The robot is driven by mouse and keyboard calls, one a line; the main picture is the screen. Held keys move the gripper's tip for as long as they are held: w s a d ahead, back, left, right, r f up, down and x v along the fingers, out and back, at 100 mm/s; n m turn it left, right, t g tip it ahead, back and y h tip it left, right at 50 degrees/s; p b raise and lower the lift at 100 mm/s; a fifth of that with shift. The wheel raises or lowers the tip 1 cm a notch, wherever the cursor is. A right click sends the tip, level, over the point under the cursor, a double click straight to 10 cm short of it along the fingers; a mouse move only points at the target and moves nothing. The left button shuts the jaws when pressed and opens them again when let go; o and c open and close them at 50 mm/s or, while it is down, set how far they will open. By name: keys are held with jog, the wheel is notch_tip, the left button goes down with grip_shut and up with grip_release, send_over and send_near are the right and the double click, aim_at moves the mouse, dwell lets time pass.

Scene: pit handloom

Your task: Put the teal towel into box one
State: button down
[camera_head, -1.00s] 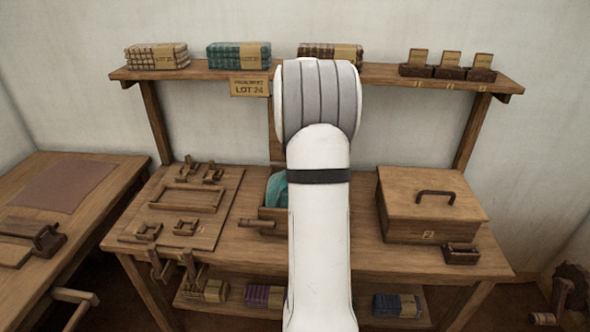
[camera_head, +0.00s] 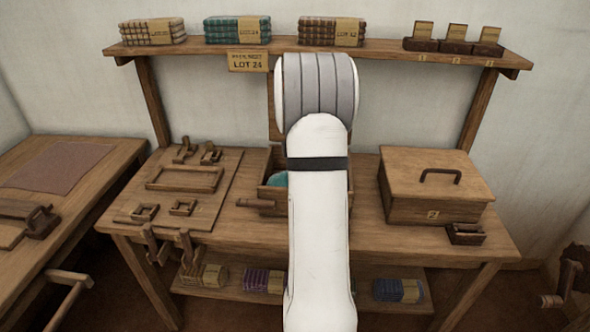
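A teal cloth (camera_head: 279,180), likely the towel, shows as a small patch inside an open wooden box (camera_head: 274,200) at the middle of the bench. My arm covers most of the cloth and the box's middle, so any number on the box is hidden. I cannot tell whether the cloth rests on the box floor or is held. My gripper is hidden behind my arm. A closed, lidded wooden box marked 2 (camera_head: 432,209) stands to the right.
A folded teal checked stack (camera_head: 222,31) lies on the upper shelf above a "LOT 24" sign (camera_head: 248,62). A board with small wooden frames (camera_head: 205,205) lies left of the open box. A small wooden holder (camera_head: 466,234) stands before box two. More bundles sit on the lower shelf.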

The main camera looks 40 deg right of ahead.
jog(key=c, duration=1)
grip_release()
jog(key=shift+o, duration=0.5)
jog(key=o, duration=0.6)
jog(key=shift+f, duration=0.1)
